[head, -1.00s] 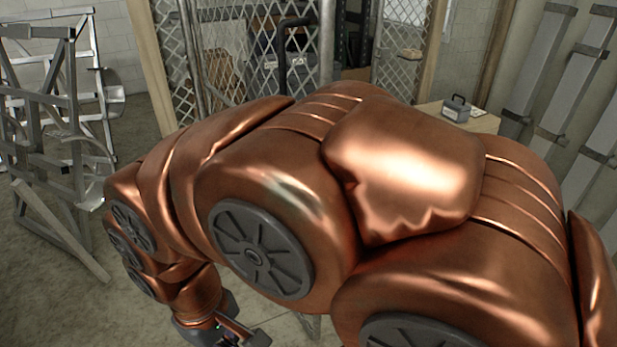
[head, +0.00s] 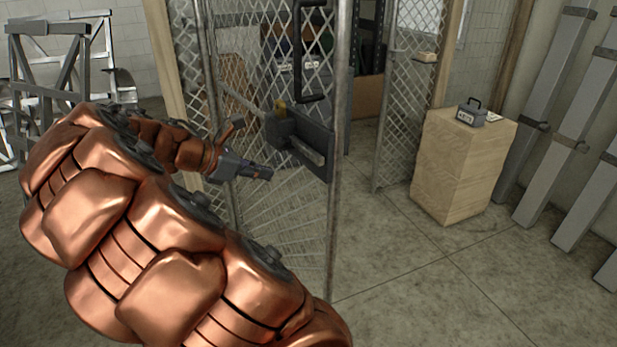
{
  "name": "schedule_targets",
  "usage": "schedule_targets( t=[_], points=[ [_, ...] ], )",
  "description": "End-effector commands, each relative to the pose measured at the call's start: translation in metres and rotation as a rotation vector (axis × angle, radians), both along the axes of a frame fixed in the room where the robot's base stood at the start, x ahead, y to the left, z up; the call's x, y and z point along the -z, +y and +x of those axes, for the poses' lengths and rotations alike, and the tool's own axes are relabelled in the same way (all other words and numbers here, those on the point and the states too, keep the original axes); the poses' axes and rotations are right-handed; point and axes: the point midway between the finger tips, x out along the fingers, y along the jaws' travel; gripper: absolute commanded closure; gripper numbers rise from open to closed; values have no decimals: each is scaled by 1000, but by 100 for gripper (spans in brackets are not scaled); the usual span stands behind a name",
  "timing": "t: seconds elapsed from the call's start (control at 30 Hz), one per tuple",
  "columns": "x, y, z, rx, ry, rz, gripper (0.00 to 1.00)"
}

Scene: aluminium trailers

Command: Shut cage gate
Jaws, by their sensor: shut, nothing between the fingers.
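The cage gate (head: 337,225) is a metal-framed mesh panel in the middle of the head view. It stands open, with a gap to its right between it and the fixed mesh (head: 396,140). A black pull handle (head: 299,50) and a dark lock box (head: 302,148) are on the gate. My gripper (head: 268,174) is shut and empty, in front of the mesh just left of and below the lock box. I cannot tell whether its tip touches the gate. My copper arm reaches in from the bottom and hides the gate's lower left part.
A wooden box (head: 462,165) with a grey padlock-like case (head: 471,112) on top stands right of the opening. Grey metal beams (head: 552,115) lean on the right wall. A metal frame rack (head: 45,80) stands at left. The floor at lower right is clear.

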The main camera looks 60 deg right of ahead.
Motion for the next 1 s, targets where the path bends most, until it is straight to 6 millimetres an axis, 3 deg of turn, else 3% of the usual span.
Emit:
schedule_targets(
  t=[0.27, 0.83, 1.0],
  points=[
    [4, -17, 10, -48, 89, -16, 100],
    [49, -89, -25, -44, 86, -14, 100],
    [49, -109, -33, -48, 82, -15, 100]
  ],
)
